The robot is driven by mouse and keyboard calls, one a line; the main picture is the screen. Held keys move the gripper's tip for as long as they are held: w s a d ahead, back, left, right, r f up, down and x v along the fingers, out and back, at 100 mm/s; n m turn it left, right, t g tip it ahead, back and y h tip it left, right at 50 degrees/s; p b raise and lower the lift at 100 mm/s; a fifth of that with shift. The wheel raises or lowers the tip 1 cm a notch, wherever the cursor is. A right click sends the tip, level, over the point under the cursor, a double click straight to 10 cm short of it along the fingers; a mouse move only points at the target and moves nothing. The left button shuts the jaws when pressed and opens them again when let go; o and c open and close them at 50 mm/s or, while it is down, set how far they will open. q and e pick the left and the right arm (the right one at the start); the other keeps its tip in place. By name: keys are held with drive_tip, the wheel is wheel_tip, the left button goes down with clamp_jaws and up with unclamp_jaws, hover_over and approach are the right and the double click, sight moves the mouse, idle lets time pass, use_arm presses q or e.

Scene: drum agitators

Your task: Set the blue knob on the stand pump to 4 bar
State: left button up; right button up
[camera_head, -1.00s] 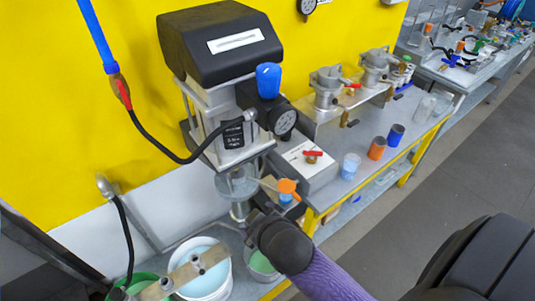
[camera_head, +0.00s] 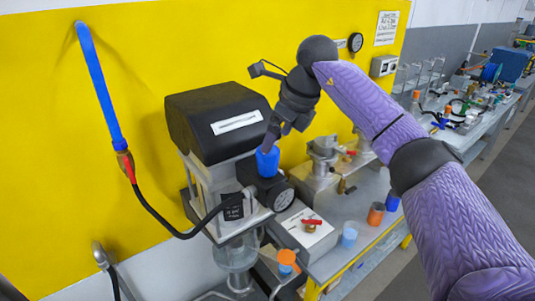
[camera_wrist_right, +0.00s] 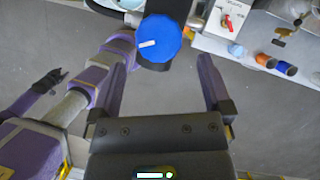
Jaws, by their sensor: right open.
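The blue knob (camera_head: 267,160) stands on the black fitting at the front of the stand pump (camera_head: 218,128). In the right wrist view the knob (camera_wrist_right: 160,42) shows from its end, with a white mark pointing left. My right gripper (camera_head: 271,138) is just above the knob in the head view. In the wrist view its open fingers (camera_wrist_right: 168,62) are on either side of the knob, the left one closer; contact cannot be told. My left gripper (camera_wrist_right: 47,82) shows small at the wrist view's left edge.
A blue hose (camera_head: 100,85) with a red-handled valve hangs on the yellow wall at left. A grey box with a red lever (camera_head: 311,223) stands right of the pump.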

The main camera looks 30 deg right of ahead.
sight(268, 155)
drive_tip(key=x, duration=0.6)
drive_tip(key=shift+w+f+p, duration=0.1)
drive_tip(key=shift+f+p, duration=0.05)
drive_tip(key=shift+p, duration=0.25)
drive_tip(key=c, duration=1.1)
drive_tip(key=shift+c, duration=0.2)
